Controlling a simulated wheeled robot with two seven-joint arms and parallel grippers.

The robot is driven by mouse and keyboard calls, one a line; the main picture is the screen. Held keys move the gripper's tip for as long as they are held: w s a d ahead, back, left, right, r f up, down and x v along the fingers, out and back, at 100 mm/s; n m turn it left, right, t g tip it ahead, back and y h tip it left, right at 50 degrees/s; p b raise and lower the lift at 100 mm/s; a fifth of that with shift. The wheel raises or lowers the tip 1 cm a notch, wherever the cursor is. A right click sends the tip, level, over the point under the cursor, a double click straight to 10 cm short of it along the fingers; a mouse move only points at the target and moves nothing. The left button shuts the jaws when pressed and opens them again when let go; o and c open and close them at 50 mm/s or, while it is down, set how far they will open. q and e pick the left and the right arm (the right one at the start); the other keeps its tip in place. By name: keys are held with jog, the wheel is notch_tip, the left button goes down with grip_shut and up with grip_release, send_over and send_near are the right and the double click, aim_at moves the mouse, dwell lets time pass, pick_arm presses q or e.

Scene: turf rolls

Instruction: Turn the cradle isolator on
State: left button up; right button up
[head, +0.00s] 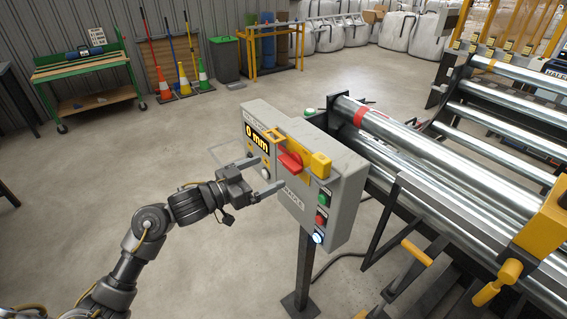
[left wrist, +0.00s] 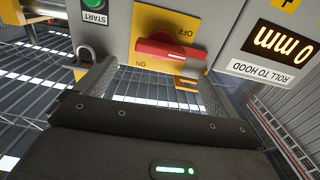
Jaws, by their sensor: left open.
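The cradle isolator is a red handle (head: 290,161) on a yellow plate (head: 300,152) on the front of a grey control box. In the left wrist view, which shows the box upside down, the red handle (left wrist: 170,52) lies roughly level across the yellow plate (left wrist: 151,22). OFF and ON are printed on the plate on opposite sides of the handle. My left gripper (head: 270,173) is open and empty in front of the box, its fingers pointing at the panel near the handle. The fingers appear apart from the handle. My right gripper is out of view.
The box (head: 342,168) stands on a post (head: 303,265) and carries a "0 mm" display (head: 257,139) and green (head: 324,197), red and lit white-blue buttons. Steel rollers (head: 440,175) lie behind; floor at left is clear.

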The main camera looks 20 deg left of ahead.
aim_at(285, 164)
pick_arm(q)
jog(key=p+x, duration=0.1)
jog(key=x, duration=0.6)
jog(key=shift+a, duration=0.1)
jog(key=c, duration=1)
jog(key=shift+s, duration=0.1)
